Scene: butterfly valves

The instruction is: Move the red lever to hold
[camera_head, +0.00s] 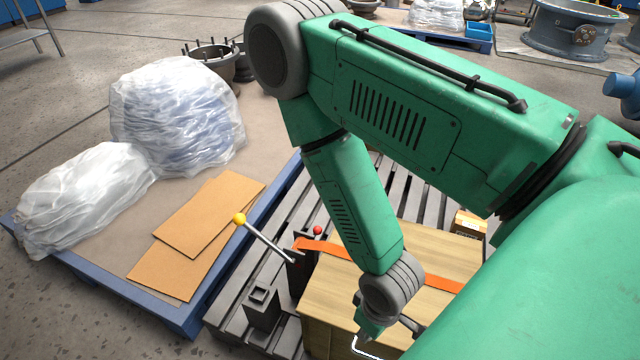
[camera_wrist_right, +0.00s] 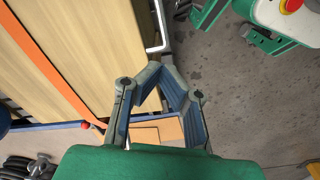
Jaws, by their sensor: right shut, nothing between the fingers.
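The red lever's round knob (camera_head: 317,230) stands on a short dark stem beside the wooden crate in the head view; its lower part is hidden by the orange strap and a dark bracket. The red knob also shows small at the left of the right wrist view (camera_wrist_right: 85,126). My right gripper (camera_wrist_right: 162,76) is shut and empty, beside the crate's edge and apart from the red knob. In the head view its fingers are not clearly visible below my green right arm. My left gripper is not in view.
A yellow-knobbed lever (camera_head: 239,219) with a metal rod leans left of the red knob. The wooden crate (camera_head: 329,305) with an orange strap (camera_head: 328,248) stands on a grey pallet. A blue-edged pallet at left carries cardboard (camera_head: 185,262) and wrapped bundles (camera_head: 176,115).

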